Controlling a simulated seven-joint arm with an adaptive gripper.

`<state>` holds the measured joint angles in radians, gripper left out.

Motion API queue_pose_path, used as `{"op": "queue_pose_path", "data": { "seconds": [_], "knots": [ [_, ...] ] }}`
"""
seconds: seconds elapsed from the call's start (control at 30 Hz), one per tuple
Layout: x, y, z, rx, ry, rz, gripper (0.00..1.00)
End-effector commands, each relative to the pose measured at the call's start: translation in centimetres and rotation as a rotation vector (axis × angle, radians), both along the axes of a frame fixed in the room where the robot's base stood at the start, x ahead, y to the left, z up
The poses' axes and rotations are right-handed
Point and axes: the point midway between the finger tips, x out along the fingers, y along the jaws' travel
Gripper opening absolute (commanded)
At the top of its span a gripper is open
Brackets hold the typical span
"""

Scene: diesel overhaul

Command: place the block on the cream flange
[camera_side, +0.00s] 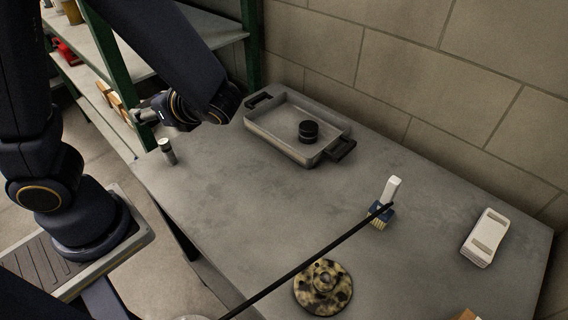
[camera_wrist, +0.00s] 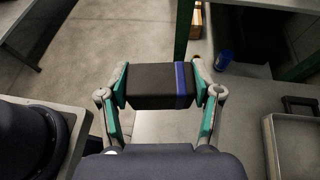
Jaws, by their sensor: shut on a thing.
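My gripper (camera_wrist: 160,88) is shut on a dark block (camera_wrist: 150,88) with a blue stripe near its right end. The block spans the gap between the two teal-padded fingers in the wrist view. In the side view my gripper (camera_side: 148,117) is at the far left, near the table's left corner and the green shelf post; I cannot clearly make out the block there. The cream flange (camera_side: 341,292), round and mottled with black, lies on the front middle of the table, far from my gripper. It is not in the wrist view.
A grey tray (camera_side: 270,128) holding a black round part (camera_side: 308,131) stands at the back. A small cylinder (camera_side: 167,152) stands near the left corner. A brush (camera_side: 383,209) and a white device (camera_side: 486,238) lie right. A thin dark rod (camera_side: 300,261) crosses the view near the flange.

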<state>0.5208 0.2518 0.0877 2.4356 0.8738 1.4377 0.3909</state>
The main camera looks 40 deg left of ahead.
Motion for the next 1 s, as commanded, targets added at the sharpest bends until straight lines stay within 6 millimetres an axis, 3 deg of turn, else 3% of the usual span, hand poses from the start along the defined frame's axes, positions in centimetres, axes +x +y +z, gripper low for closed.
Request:
{"op": "queue_pose_path", "data": {
  "seconds": [0.27, 0.43, 0.6, 0.77, 0.9, 1.0],
  "knots": [
    [-4.4, -4.9, -3.5, 0.004, 0.003, 0.365, 0.26],
    [-7.6, -11.6, -5.6, 0.005, 0.001, 0.789, 0.26],
    [-9.1, -19.6, -6.0, 0.003, 0.001, 1.272, 0.26],
    [-8.4, -27.1, -4.7, 0.000, 0.000, 1.732, 0.26],
    [-6.3, -32.8, -2.7, -0.002, -0.001, 2.120, 0.26],
    [-4.4, -35.9, -1.2, -0.003, -0.001, 2.351, 0.26]
  ]
}}
